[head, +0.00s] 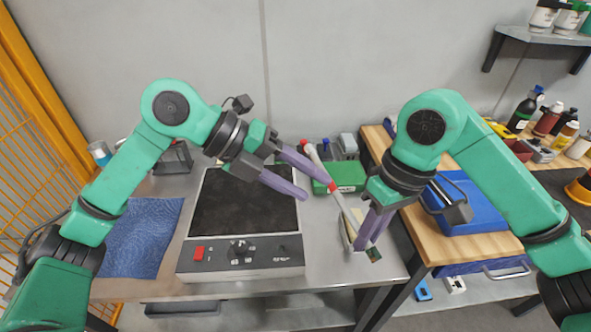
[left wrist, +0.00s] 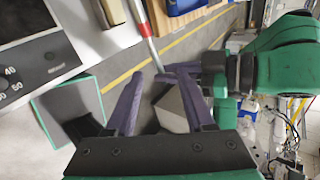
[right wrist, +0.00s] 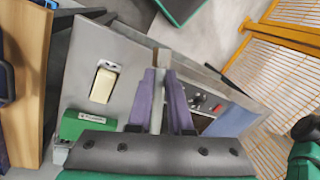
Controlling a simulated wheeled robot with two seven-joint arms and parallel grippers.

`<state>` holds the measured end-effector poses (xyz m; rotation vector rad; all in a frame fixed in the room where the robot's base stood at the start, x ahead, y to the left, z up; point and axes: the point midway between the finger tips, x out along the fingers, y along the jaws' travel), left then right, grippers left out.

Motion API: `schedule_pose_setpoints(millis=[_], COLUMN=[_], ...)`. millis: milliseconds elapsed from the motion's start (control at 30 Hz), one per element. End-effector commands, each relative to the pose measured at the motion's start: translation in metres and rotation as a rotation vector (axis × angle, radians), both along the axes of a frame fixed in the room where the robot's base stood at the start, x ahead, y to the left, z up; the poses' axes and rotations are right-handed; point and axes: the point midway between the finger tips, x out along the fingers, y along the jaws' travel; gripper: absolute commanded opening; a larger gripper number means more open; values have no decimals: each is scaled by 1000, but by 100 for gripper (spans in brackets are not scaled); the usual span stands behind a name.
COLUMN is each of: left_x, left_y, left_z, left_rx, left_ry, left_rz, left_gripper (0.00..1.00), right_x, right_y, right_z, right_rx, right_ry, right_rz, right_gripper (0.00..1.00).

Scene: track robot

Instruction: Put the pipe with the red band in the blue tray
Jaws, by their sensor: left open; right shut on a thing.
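The pale pipe with the red band (head: 333,187) slants above the right side of the grey bench, its lower part at my right gripper (head: 367,238). That gripper is shut on it, and the pipe shows between its purple fingers in the right wrist view (right wrist: 157,115). My left gripper (head: 316,189) is open, its fingertips close to the pipe near the red band. In the left wrist view the pipe (left wrist: 147,30) passes just beyond the open fingers. The blue tray (head: 495,222) lies on the wooden table at the right, partly hidden by my right arm.
A black-topped device (head: 240,258) with a red switch stands mid-bench. A green box (head: 347,176) sits behind the pipe. Blue cloth (head: 140,238) lies at the left. Several bottles (head: 545,120) stand at the far right. A gap separates the bench and wooden table (head: 440,250).

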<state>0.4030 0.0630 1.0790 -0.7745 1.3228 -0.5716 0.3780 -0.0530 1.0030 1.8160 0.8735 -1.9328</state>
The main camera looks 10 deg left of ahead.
Motion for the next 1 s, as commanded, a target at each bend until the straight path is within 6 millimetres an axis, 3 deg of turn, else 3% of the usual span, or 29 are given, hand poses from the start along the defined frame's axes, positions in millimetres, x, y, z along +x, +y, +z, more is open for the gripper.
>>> schedule_pose_setpoints(millis=[100, 233, 700, 1000], left_x=[13, 18, 42, 46], left_y=[14, 13, -57, -66], left_z=[4, 0, -67, -77], left_rx=[43, 48, 43, 45], left_ry=[61, 82, 84, 81], left_rz=[148, 190, 184, 185], left_gripper=[53, 53, 53, 53], right_x=[0, 0, 0, 0], right_y=[0, 0, 0, 0], right_z=[0, 0, 0, 0], right_rx=[1, 1, 1, 1], right_ry=[-1, -1, -1, -1], right_rz=[1, 1, 1, 1], right_gripper=[0, 0, 0, 0])
